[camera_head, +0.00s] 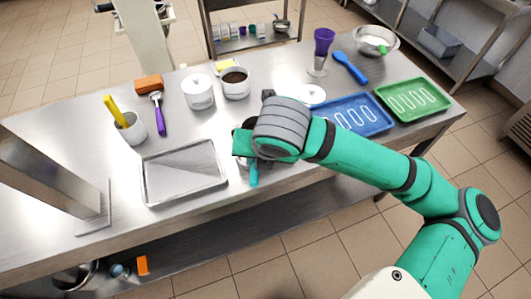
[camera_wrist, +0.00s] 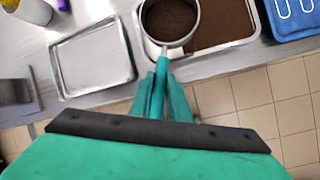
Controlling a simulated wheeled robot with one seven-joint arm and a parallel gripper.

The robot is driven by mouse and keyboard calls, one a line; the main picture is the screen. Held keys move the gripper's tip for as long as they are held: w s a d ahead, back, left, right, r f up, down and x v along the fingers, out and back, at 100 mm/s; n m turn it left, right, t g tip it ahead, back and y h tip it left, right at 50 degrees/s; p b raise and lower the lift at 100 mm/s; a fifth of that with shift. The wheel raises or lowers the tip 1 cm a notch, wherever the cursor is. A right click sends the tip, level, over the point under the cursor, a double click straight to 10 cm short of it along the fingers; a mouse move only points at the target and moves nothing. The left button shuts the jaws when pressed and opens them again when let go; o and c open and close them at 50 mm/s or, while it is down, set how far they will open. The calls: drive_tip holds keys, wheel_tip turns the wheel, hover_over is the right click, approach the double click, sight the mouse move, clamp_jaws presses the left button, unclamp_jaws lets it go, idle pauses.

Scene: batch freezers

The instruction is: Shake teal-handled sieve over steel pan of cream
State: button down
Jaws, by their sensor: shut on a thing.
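My gripper (camera_wrist: 161,100) is shut on the teal handle (camera_wrist: 162,70) of the sieve. The sieve's round steel bowl (camera_wrist: 193,35) holds brown powder and is over the left part of the steel pan (camera_wrist: 256,36) in the wrist view. The pan's surface is brown on the right, with a white strip of cream (camera_wrist: 151,46) showing beside the sieve at the left. The sieve hides part of the pan. In the head view my arm hides most of the sieve and pan; the teal handle (camera_head: 254,174) shows below my wrist.
An empty steel tray (camera_head: 183,174) lies left of the pan. A blue tray (camera_head: 356,112) and a green tray (camera_head: 412,98) lie to the right. A white lidded pot (camera_head: 198,92), a pot of brown powder (camera_head: 235,82) and a utensil cup (camera_head: 131,128) stand behind.

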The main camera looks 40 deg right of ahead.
drive_tip(key=shift+w+a, duration=0.15)
drive_tip(key=shift+a, duration=0.45)
drive_tip(key=shift+w+a, duration=0.15)
drive_tip(key=shift+a, duration=0.4)
idle(3.2)
drive_tip(key=shift+r, duration=0.15)
drive_tip(key=shift+r, duration=2.35)
